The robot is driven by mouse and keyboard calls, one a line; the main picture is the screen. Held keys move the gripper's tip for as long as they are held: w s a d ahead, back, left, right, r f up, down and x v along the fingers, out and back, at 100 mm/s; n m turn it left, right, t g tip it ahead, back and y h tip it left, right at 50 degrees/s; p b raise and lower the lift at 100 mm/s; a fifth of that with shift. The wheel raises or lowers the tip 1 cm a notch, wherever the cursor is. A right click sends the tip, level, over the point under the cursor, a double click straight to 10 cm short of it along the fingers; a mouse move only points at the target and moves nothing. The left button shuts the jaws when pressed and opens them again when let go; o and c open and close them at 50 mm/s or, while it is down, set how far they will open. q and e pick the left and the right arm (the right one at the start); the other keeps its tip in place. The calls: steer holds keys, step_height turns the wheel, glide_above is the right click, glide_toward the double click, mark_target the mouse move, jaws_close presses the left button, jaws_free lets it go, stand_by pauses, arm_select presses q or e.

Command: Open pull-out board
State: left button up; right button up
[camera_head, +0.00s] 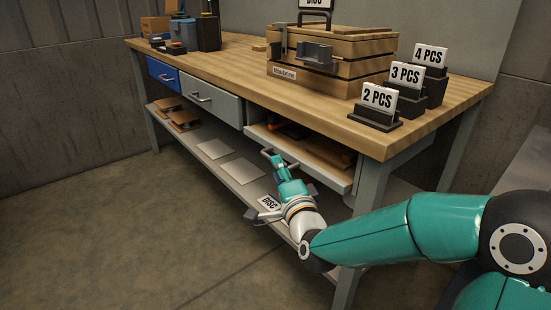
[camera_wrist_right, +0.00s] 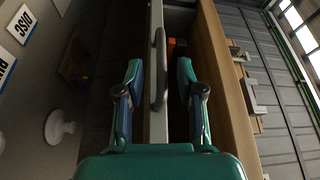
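The pull-out board (camera_head: 335,181) is a pale board with a light front edge, under the right part of the wooden table top. Its handle (camera_wrist_right: 158,70) is a dark grey bar in the right wrist view. My right gripper (camera_head: 279,167) is at the board's front, partly covering the handle in the head view. In the right wrist view the right gripper (camera_wrist_right: 160,80) is open. Its fingers are apart, one on each side of the handle and front edge, with gaps visible. My left gripper is in neither view.
The table top (camera_head: 230,70) carries a wooden crate (camera_head: 340,48) and number signs at its right end. A grey drawer (camera_head: 210,99) and a blue drawer (camera_head: 163,75) are left of the board. A lower shelf (camera_head: 205,169) runs below. Floor in front is clear.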

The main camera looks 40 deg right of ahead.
steer(key=shift+x, duration=2.1)
jaws_close()
